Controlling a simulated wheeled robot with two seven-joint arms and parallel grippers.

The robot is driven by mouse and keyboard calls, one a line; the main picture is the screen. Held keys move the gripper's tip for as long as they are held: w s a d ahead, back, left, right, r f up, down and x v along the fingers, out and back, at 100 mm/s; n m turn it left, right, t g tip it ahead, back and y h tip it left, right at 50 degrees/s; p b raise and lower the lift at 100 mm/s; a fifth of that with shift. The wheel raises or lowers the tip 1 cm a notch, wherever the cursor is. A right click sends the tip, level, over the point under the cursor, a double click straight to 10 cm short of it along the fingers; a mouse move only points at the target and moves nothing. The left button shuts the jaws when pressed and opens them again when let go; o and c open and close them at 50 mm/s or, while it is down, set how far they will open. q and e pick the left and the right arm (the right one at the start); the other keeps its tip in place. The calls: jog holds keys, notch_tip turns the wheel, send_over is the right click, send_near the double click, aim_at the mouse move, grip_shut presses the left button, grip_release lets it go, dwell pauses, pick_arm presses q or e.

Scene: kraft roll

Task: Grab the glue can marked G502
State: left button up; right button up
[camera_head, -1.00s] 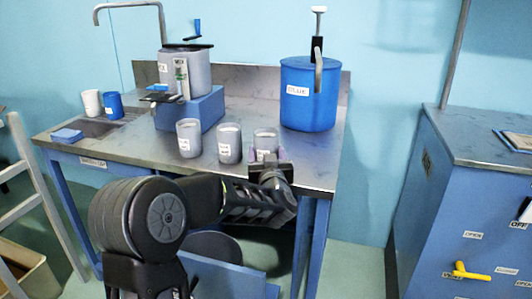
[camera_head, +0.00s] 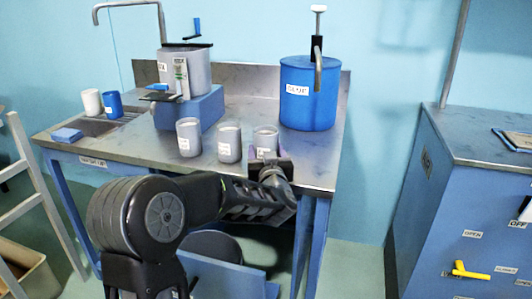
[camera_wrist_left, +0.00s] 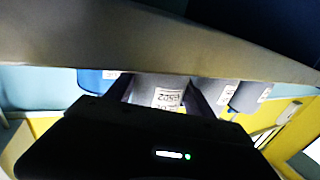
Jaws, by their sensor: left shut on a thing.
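Three grey cans with white labels stand in a row near the front of the metal table: a left can (camera_head: 189,137), a middle can (camera_head: 229,143) and a right can (camera_head: 265,138). Their labels are too small to read in the head view. My left gripper (camera_head: 268,158) is at the right can, shut on it from the front, hiding its lower part. In the left wrist view, the held can (camera_wrist_left: 146,88) sits between the dark fingers, its upside-down label appearing to read G502. Two other cans (camera_wrist_left: 249,97) show beside it. My right gripper is not in view.
A large blue glue tank (camera_head: 309,105) with a pump stands behind the right can. A grey mixing pot (camera_head: 186,70) stands on a blue block (camera_head: 205,108) at the back. White (camera_head: 91,101) and blue (camera_head: 113,104) cups are at the left. The metal table (camera_head: 320,155) is bare on the right.

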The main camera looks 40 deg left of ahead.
pick_arm(q)
notch_tip(320, 180, up, 10)
jog(key=p, duration=0.2)
jog(key=shift+f+p, duration=0.15)
jog(key=shift+p, duration=0.25)
dwell(0.4)
dwell(0.6)
